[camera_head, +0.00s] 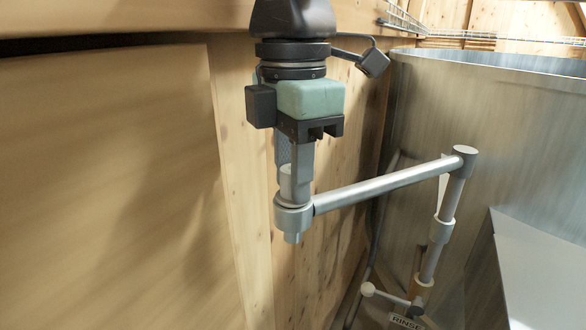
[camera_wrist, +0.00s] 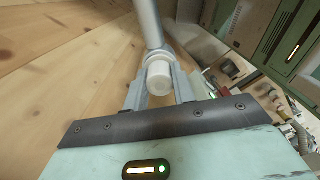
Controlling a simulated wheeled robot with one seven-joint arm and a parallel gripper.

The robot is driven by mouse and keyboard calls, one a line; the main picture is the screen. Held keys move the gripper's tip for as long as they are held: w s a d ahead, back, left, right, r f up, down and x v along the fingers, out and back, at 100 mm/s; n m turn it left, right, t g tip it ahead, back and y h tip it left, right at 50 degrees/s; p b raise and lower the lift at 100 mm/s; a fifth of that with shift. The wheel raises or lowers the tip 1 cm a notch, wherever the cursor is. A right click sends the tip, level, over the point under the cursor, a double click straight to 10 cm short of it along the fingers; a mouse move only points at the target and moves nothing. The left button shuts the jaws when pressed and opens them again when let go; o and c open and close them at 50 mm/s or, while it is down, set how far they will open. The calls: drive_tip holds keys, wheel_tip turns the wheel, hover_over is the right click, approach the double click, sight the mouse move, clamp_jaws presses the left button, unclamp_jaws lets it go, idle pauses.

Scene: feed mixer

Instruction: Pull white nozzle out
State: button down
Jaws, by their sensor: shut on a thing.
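The white nozzle (camera_wrist: 158,80) is a short white cylinder in the wrist view, at the near end of a grey metal pipe (camera_wrist: 148,22). In the head view a little of the nozzle (camera_head: 286,181) shows between the fingers, above the pipe's round end joint (camera_head: 293,215). My gripper (camera_head: 293,190) points down over this joint, its two grey fingers closed on the nozzle from both sides. In the wrist view the fingers of my gripper (camera_wrist: 159,90) flank the white cylinder. The fingers hide part of the nozzle in the head view.
A large metal tank (camera_head: 480,130) stands at right. A wooden wall (camera_head: 110,180) is behind and left.

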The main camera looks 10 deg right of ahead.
drive_tip(key=shift+r, duration=0.1)
drive_tip(key=shift+r+p, duration=0.85)
drive_tip(key=shift+r, duration=0.2)
drive_tip(key=shift+r+p, duration=1.2)
drive_tip(key=shift+r, duration=1.15)
